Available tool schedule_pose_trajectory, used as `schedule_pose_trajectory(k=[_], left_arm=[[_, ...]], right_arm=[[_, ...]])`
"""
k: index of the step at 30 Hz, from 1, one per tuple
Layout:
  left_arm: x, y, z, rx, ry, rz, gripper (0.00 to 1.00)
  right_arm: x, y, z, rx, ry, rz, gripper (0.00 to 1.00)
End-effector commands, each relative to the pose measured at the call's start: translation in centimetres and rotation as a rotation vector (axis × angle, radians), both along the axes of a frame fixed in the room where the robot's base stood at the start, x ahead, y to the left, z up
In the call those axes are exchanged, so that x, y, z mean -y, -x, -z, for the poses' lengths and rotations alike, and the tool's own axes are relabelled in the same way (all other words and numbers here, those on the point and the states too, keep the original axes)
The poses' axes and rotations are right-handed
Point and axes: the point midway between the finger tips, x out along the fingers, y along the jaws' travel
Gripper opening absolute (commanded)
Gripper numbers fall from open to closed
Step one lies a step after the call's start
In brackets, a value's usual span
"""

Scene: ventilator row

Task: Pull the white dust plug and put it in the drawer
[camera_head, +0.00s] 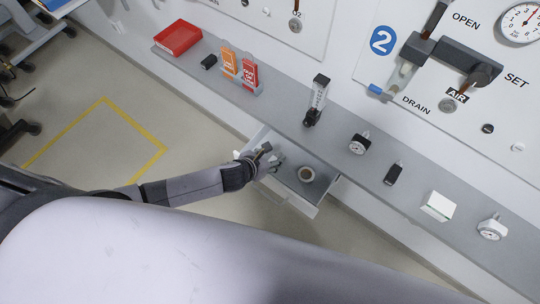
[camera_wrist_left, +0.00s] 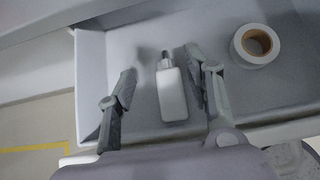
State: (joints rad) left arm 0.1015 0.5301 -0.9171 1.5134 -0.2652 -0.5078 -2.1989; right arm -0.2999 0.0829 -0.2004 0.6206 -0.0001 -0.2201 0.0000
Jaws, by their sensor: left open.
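A white piece with a short grey metal neck (camera_wrist_left: 172,92), which looks like the dust plug, is between my left fingers, over or on the grey floor of the open drawer (camera_wrist_left: 91,85). A gap shows on both sides of it, narrower at the right finger. I cannot tell whether it rests on the floor. My left gripper (camera_wrist_left: 163,72) is open and inside the drawer. In the head view my left gripper (camera_head: 268,157) is at the left part of the drawer (camera_head: 304,207), and the white piece is not clear there. My right gripper is not in view.
A tape roll (camera_wrist_left: 256,46) lies in the drawer, right of my fingers. The shelf (camera_head: 285,118) above the drawer carries a red bin (camera_head: 178,38), a flowmeter (camera_head: 317,99), gauges and a white box (camera_head: 438,206). A small white fitting (camera_head: 518,147) is on the wall panel.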

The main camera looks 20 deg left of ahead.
Motion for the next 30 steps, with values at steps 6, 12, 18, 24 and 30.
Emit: schedule_pose_trajectory(k=[6,12,18,24,30], left_arm=[[0.0,0.0,0.0,-0.001,0.000,0.000,0.48],[-0.4,0.9,-0.7,-0.001,0.000,0.001,0.48],[-1.3,3.5,-3.3,0.000,-0.002,0.003,0.48],[-2.3,6.3,-6.1,-0.001,-0.001,0.002,0.48],[-2.9,7.9,-7.8,-0.001,0.000,0.001,0.48]], right_arm=[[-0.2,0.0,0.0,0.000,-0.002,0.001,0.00],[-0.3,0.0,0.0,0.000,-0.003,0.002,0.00],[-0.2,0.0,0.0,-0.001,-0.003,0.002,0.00],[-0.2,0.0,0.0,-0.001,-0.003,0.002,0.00],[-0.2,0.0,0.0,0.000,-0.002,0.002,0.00]])
